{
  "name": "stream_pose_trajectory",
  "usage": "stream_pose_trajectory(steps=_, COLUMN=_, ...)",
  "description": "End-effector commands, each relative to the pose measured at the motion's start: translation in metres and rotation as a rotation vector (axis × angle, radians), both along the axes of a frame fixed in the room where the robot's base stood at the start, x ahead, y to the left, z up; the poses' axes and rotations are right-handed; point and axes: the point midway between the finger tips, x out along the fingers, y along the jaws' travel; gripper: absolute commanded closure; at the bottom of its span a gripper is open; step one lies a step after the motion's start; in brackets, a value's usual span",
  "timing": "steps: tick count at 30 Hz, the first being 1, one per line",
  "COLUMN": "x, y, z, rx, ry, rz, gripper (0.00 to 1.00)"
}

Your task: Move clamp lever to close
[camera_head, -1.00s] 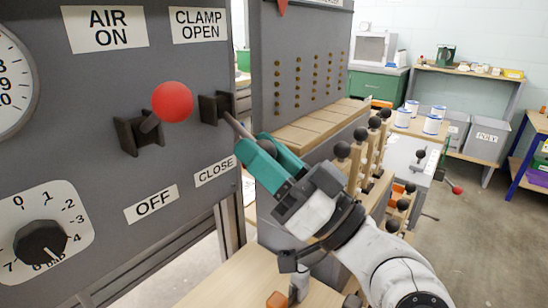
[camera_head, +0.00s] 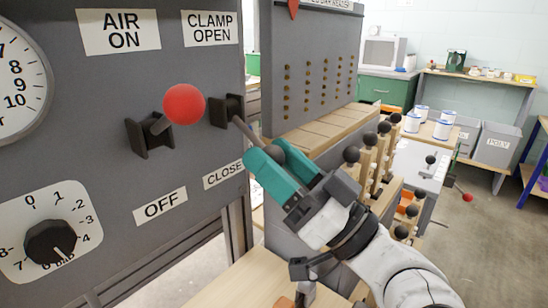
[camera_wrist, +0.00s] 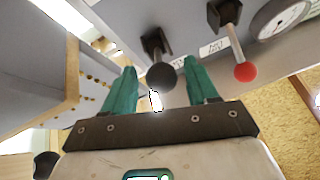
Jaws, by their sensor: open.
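The clamp lever (camera_head: 246,130) comes out of a dark bracket between the CLAMP OPEN sign (camera_head: 210,29) and the CLOSE sign (camera_head: 224,175). Its rod slants outward and down, ending in a dark ball knob (camera_head: 277,151). My gripper (camera_head: 276,158) is open, with its teal fingers on either side of the knob in the head view. In the wrist view, the knob (camera_wrist: 161,77) shows between the spread fingers of my gripper (camera_wrist: 162,68), near their tips, with a visible gap on each side. I cannot tell whether either finger touches it.
Left of it, a red-knobbed lever (camera_head: 184,104) stands between the AIR ON sign (camera_head: 120,31) and the OFF sign (camera_head: 160,206). A dial knob (camera_head: 50,242) is lower left. Several black-knobbed wooden levers (camera_head: 368,160) stand close to the right of my gripper.

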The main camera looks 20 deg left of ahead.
Motion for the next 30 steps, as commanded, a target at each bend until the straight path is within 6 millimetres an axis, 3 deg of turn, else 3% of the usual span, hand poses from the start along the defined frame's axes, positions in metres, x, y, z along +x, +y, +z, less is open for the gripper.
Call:
stream_pose_trajectory(steps=15, x=-0.019, y=-0.074, z=-0.047, rx=0.000, ry=0.003, rz=-0.004, gripper=0.42)
stream_pose_trajectory(steps=21, x=-0.022, y=-0.084, z=-0.052, rx=0.000, ry=0.002, rz=-0.003, gripper=0.42)
stream_pose_trajectory(steps=30, x=-0.022, y=-0.085, z=-0.052, rx=0.000, ry=0.002, rz=-0.001, gripper=0.42)
